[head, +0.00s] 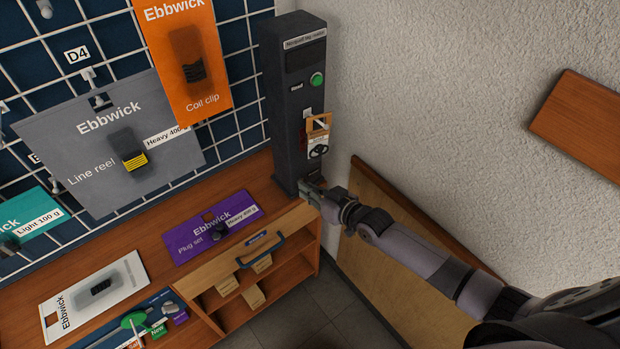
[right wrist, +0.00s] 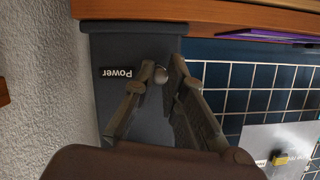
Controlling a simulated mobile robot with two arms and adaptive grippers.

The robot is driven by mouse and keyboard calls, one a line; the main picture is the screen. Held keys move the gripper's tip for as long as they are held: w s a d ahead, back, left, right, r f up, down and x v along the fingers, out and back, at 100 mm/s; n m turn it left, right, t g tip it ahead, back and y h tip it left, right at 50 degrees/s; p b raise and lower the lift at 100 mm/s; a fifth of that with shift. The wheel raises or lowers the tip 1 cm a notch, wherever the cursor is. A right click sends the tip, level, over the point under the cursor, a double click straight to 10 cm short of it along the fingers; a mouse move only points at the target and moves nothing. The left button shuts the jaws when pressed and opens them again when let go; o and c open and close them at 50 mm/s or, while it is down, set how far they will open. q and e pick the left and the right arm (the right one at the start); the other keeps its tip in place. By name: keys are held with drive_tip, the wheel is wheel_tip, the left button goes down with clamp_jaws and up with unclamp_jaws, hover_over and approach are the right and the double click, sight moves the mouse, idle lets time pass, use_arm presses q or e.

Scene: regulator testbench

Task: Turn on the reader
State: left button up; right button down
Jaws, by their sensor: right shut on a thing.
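The reader is a tall dark grey column (head: 288,125) on the bench at the wall corner. Its display strip (head: 304,58) is dark, and a green round button (head: 316,79) is on its front. My right gripper (head: 312,191) is at the foot of the column. In the right wrist view my right gripper (right wrist: 163,70) is shut with its fingertips on either side of a small round grey power knob (right wrist: 160,76). A "Power" label (right wrist: 116,73) is beside it on the reader (right wrist: 112,45). The fingers partly hide the knob. My left gripper is not in view.
A wooden-framed tag (head: 318,136) sits on the reader's front above my right gripper. A purple Plug set card (head: 186,240) lies on the bench (head: 255,174). Hanging cards cover the grid wall to the left. A rough white wall (head: 440,90) stands to the right.

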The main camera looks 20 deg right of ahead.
drive_tip(key=shift+w+a+r+g+h+p, duration=0.1)
drive_tip(key=shift+r+g+h+p, duration=0.3)
drive_tip(key=shift+g+p, duration=0.85)
drive_tip(key=shift+w+d+r+g+h+p, duration=0.1)
drive_tip(key=shift+r+g+h+p, duration=0.4)
drive_tip(key=shift+p, duration=1.3)
drive_tip(key=shift+w+a+r+g+h+p, duration=0.1)
drive_tip(key=shift+r+g+h+p, duration=0.15)
drive_tip(key=shift+g+p, duration=1)
drive_tip(key=shift+t+p, duration=0.3)
drive_tip(key=shift+p, duration=0.05)
drive_tip(key=c, duration=1.7)
unclamp_jaws()
drive_tip(key=shift+o, duration=0.2)
drive_tip(key=v, duration=1.2)
